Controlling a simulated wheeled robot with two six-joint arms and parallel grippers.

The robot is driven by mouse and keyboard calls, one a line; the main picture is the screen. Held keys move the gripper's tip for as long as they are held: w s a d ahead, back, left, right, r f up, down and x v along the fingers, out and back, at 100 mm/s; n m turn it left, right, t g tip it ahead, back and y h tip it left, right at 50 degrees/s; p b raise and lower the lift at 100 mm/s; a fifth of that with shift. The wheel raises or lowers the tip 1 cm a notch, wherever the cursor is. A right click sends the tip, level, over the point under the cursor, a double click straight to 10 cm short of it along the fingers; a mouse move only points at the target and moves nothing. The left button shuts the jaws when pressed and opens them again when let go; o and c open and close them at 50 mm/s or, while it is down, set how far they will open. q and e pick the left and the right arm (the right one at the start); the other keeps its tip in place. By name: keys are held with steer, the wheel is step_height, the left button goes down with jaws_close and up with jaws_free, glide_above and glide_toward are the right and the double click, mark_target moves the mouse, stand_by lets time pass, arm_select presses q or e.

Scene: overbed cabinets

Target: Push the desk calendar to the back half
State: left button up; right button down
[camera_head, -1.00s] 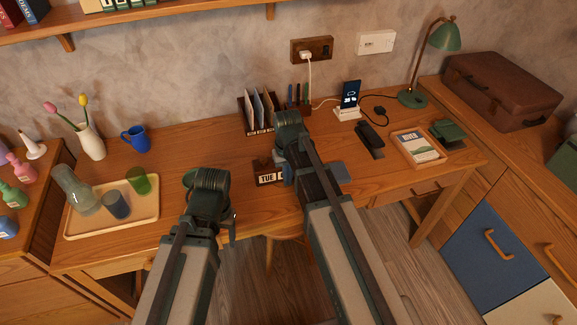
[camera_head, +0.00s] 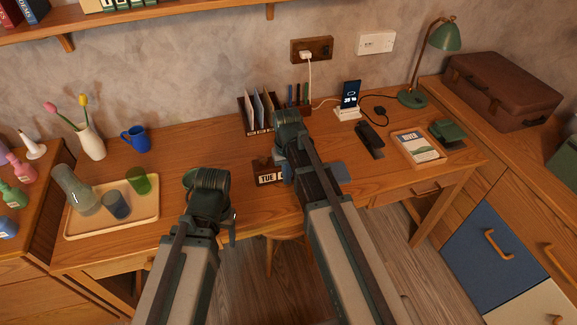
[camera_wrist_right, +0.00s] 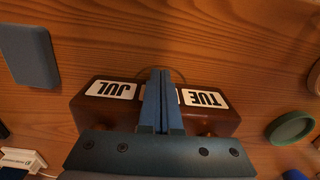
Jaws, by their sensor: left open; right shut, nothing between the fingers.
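The desk calendar, a dark wooden block (camera_head: 259,180) with white TUE and JUL cards, stands on the desk near its front edge. My right arm hides much of it in the head view. In the right wrist view the calendar (camera_wrist_right: 210,122) appears upside down. My right gripper (camera_wrist_right: 163,72) is shut, with its blue fingers crossing the calendar's middle and covering the card there. Nothing shows between the fingers, and I cannot tell whether they touch the calendar. My left gripper (camera_head: 233,228) is at the desk's front edge, left of the calendar, mostly hidden by its arm.
A letter holder (camera_head: 247,117) and a phone dock (camera_head: 347,114) stand behind the calendar. A blue-grey block (camera_wrist_right: 28,55) lies beside it. A tray with glasses (camera_head: 100,228) is at left, a book tray (camera_head: 419,160) at right. Bare desk lies between calendar and letter holder.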

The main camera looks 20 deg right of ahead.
steer(key=shift+w, duration=2.25)
steer(key=shift+w+a, duration=0.15)
steer(key=shift+w, duration=2.35)
steer(key=shift+w, duration=0.15)
steer(key=shift+w+a, duration=0.1)
steer(key=shift+w, duration=2.25)
steer(key=shift+w, duration=0.15)
steer(key=shift+w, duration=0.95)
steer(key=shift+s, duration=1.7)
